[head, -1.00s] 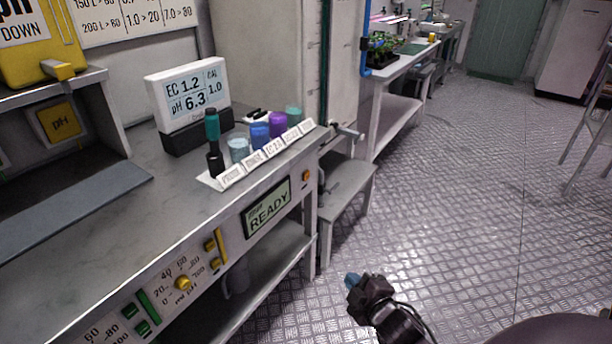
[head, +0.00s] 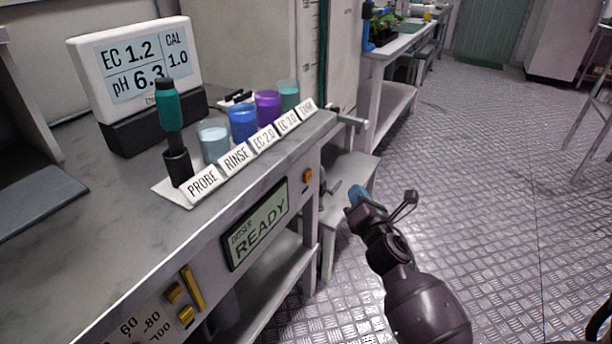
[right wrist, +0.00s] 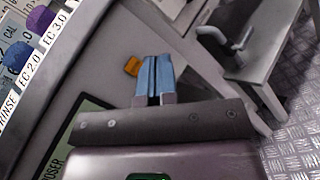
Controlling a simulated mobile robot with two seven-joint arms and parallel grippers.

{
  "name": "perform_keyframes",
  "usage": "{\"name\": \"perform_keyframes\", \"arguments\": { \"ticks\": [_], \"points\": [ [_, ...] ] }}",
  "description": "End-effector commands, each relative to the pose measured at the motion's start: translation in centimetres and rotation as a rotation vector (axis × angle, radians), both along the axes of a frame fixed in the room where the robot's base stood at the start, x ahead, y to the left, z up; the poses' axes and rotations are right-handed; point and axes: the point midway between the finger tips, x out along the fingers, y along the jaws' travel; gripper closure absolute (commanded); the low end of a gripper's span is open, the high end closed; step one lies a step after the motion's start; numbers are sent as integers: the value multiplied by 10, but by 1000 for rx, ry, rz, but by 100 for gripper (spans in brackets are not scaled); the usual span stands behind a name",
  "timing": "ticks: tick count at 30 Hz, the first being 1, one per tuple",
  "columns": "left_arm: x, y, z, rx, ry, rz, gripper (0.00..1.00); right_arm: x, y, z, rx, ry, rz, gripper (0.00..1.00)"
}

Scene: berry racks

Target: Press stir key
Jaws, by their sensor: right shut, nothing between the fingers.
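A small orange key (head: 307,175) sits on the front panel of the bench, to the right of the doser display (head: 258,229) that reads READY. The same orange key shows in the right wrist view (right wrist: 132,66), just left of my fingertips; no label on it can be read. My right gripper (head: 357,194) is shut and empty, with blue fingertips together (right wrist: 155,76). In the head view it is in front of the bench's right end, to the right of the key and apart from it. My left gripper is not in view.
On the bench (head: 95,240) stand a probe (head: 169,108) in its holder, several cups behind labels, and an EC/pH meter (head: 135,68). Yellow controls (head: 185,297) sit lower left on the panel. A grey step or stool (head: 345,180) with a lever is beside the bench's end.

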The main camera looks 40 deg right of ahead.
Motion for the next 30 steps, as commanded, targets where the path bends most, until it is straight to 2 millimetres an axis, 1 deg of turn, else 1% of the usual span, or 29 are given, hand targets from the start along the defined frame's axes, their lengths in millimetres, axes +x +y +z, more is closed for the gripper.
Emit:
{"name": "perform_keyframes", "arguments": {
  "ticks": [1,4,13,17,22,30],
  "points": [
    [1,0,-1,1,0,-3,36,2,-1,-3,-17,5,-4,100],
    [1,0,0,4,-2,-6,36,4,-2,0,-37,6,-8,100],
    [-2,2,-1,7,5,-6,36,4,-2,1,-38,4,-9,100],
    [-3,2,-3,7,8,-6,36,8,0,1,-37,4,-8,100],
    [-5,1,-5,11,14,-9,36,20,5,0,-37,4,-8,100],
    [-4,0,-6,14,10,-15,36,50,18,-1,-36,5,-8,100]
  ]
}}
